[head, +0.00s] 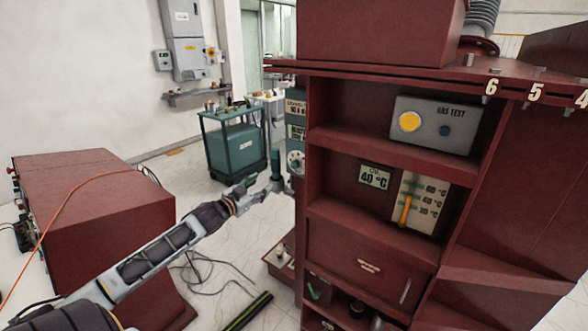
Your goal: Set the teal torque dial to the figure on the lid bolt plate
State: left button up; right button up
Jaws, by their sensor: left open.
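A teal panel stands along the left side of the dark red cabinet, partly cut off by the cabinet's edge. A round pale dial (295,161) sits low on it, its setting too small to read. Two pale plates, an upper one (296,107) and a lower one (296,132), are above the dial; their lettering is partly hidden and not readable. I cannot tell whether either is the lid bolt plate. My left gripper (268,188) is open, below and left of the dial, near a slim teal upright part (276,165). Contact between them cannot be told. My right gripper is not in view.
The red cabinet (320,190) fills the right, with a gas test box (460,131), a 40 °C label (374,177) and a gauge (420,203) on its shelves. A red box (95,200) stands left. A teal cart (235,145) stands behind. Cables (205,268) cross the floor.

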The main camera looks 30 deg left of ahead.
pick_arm(q)
jog(key=d+r+n, duration=0.2)
jog(key=d+n+h, duration=0.1)
jog(key=d, duration=0.1)
jog(key=shift+s+d+r+t, duration=0.1)
jog(key=shift+r+t, duration=0.2)
jog(key=shift+r, duration=0.1)
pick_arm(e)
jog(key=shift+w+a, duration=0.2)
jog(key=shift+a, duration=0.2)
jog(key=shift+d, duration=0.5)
